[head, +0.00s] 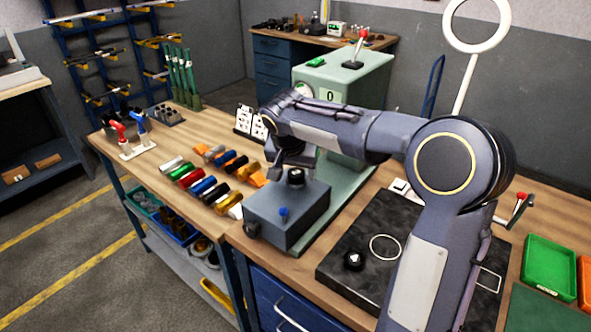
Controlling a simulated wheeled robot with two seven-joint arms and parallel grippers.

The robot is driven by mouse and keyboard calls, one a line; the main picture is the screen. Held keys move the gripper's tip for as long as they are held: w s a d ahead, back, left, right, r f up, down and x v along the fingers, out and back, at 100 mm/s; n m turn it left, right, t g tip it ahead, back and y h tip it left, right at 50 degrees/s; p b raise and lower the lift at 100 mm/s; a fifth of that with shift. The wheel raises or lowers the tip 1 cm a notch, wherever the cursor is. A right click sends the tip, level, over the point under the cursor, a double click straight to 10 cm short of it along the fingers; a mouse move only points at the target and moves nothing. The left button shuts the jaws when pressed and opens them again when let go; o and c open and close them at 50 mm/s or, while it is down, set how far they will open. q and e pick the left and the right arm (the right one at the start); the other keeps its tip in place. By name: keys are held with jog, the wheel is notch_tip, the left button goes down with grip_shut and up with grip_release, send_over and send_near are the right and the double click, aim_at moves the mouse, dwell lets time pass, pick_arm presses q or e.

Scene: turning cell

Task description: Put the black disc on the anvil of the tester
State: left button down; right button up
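The tester (345,92) is the pale green machine at the back of the bench, with a dial reading 0. Its lower part is partly hidden by my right arm. A small black round piece (296,178) sits on top of a blue-grey block (285,213) in front of it; I cannot tell whether this is the disc or the anvil. Another black round piece with a white mark (353,260) lies on the dark plate. My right gripper (290,162) points down just above the piece on the block; its fingers are too small and dark to read. My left gripper is not in view.
The dark stone plate (335,275) bears a white ring outline beside its black piece. Several coloured cylinders (203,187) lie in rows on the wooden bench left of the block. A green tray (549,266) stands at the right. Bench wood at the far left front is clear.

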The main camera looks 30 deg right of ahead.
jog(key=shift+r, duration=0.1)
jog(key=shift+r, duration=0.2)
jog(key=v, duration=1.2)
jog(key=s+a+f+n+y, duration=0.2)
jog(key=s+f, duration=0.3)
jog(key=s, duration=0.3)
jog(key=s+a+f+n+t+y, duration=0.1)
jog(key=s+a+f+n+y, duration=0.1)
jog(key=s+f, duration=0.3)
jog(key=s+a+f+n+t+y, duration=0.1)
jog(key=s+a+f+n+y, duration=0.2)
jog(key=s, duration=0.9)
notch_tip(320, 180, down, 3)
jog(key=shift+s+a+r, duration=0.15)
jog(key=shift+s+a, duration=0.1)
jog(key=shift+a, duration=0.3)
